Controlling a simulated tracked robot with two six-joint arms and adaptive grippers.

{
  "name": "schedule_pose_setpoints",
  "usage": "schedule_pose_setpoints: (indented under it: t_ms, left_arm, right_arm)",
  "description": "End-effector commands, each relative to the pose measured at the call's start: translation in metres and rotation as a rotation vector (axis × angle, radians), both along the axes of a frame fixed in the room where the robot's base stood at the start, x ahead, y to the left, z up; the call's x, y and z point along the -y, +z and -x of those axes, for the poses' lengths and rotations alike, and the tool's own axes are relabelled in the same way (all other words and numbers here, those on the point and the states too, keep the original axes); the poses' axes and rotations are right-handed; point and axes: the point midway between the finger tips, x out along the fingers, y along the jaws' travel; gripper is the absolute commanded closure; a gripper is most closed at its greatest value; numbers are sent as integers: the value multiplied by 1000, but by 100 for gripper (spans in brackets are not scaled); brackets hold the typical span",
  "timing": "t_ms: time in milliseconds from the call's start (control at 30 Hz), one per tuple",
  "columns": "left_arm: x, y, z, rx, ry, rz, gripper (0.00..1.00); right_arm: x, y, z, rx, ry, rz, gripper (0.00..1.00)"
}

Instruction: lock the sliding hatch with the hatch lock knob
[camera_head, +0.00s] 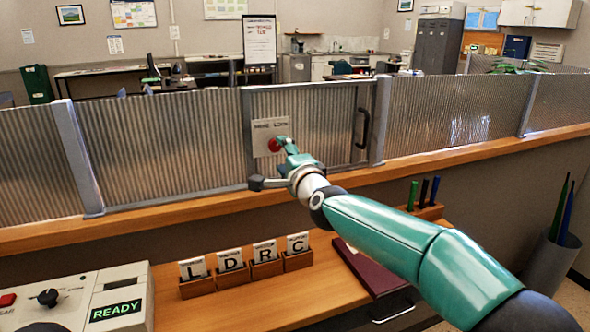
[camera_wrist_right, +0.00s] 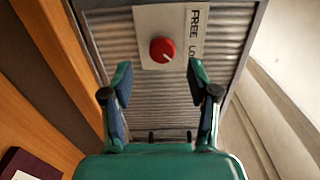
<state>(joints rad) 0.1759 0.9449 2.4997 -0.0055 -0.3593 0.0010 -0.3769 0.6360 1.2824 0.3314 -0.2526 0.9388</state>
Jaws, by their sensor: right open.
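The sliding hatch (camera_head: 320,118) is a ribbed panel in a grey frame, with a dark vertical handle (camera_head: 363,128) at its right side. The red hatch lock knob (camera_head: 274,145) sits on a pale plate on the hatch, partly hidden by my right gripper (camera_head: 284,146). In the right wrist view the knob (camera_wrist_right: 162,50) has a white pointer mark, and the plate beside it reads "FREE" and a partly hidden second word. My right gripper (camera_wrist_right: 162,90) is open, its fingers spread on either side and short of the knob; no contact shows. My left gripper is not in view.
A wooden ledge (camera_head: 180,208) runs below the ribbed panels. On the desk are card holders (camera_head: 232,276) lettered L, D, R, C, a dark red folder (camera_head: 372,268), a pen holder (camera_head: 428,211) and a console with a "READY" display (camera_head: 117,312).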

Motion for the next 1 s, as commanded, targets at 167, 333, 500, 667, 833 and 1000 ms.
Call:
schedule_pose_setpoints:
  t_ms: [167, 333, 500, 667, 833, 1000]
  left_arm:
    - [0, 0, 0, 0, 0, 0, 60]
    - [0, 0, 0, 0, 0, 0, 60]
    - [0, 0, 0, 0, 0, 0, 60]
    - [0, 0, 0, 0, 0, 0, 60]
    - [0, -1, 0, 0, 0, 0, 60]
    - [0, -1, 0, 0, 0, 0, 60]
  right_arm:
    - [9, 0, 29, 0, 2, 0, 40]
    - [16, 0, 51, 0, 1, -1, 40]
    - [20, -2, 62, -1, 1, 0, 40]
    - [21, -2, 66, -1, 1, -1, 40]
    - [21, -2, 65, -1, 0, -1, 40]
    - [21, -2, 65, -1, 1, -1, 40]
